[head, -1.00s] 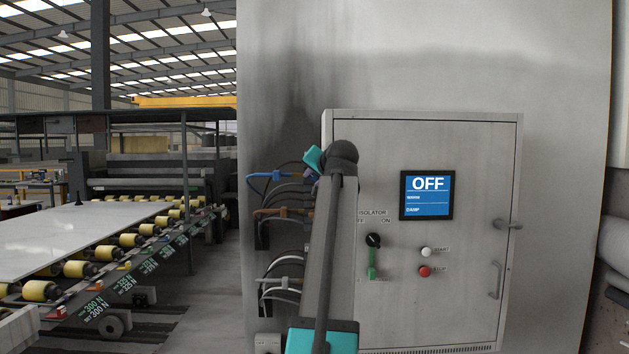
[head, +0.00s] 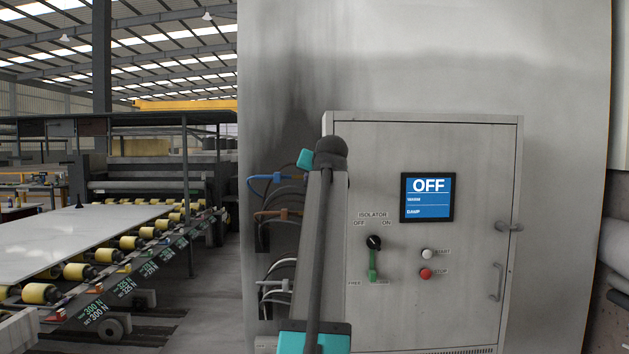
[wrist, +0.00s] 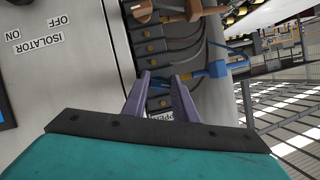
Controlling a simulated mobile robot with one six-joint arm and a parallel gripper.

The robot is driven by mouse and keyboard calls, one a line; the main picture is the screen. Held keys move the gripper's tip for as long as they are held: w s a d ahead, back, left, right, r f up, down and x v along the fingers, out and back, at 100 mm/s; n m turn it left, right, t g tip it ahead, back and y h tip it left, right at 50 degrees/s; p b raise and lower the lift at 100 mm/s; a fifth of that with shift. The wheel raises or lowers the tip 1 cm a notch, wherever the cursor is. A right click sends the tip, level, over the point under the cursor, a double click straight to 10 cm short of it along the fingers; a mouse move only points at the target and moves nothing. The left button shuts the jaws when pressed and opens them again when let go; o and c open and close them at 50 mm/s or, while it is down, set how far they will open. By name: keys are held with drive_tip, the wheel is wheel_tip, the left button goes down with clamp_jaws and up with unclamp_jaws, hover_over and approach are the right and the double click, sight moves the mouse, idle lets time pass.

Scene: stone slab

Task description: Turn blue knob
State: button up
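A blue fitting (head: 277,178) with a blue hose sticks out from the left side of the grey cabinet, above a copper-brown one (head: 283,212). I cannot make out a separate knob shape on it. The wrist view shows the blue fitting (wrist: 216,69) just right of my gripper (wrist: 160,75). My gripper's two purple fingers are apart, with nothing held between them, and point at the cabinet's side. In the head view my arm hides most of the gripper.
The grey cabinet (head: 450,300) carries a screen (head: 427,197) reading OFF, an isolator switch (head: 373,258) and two buttons. Grey hoses hang below the fittings. A roller conveyor (head: 120,244) with a slab stands at left, with open floor between.

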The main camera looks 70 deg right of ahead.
drive_tip(key=o, duration=0.4)
drive_tip(key=shift+d, duration=0.1)
drive_tip(key=shift+s, duration=0.1)
drive_tip(key=p+v, duration=0.1)
drive_tip(key=v, duration=1.2)
drive_tip(key=shift+a, duration=0.4)
drive_tip(key=shift+s+r, duration=0.1)
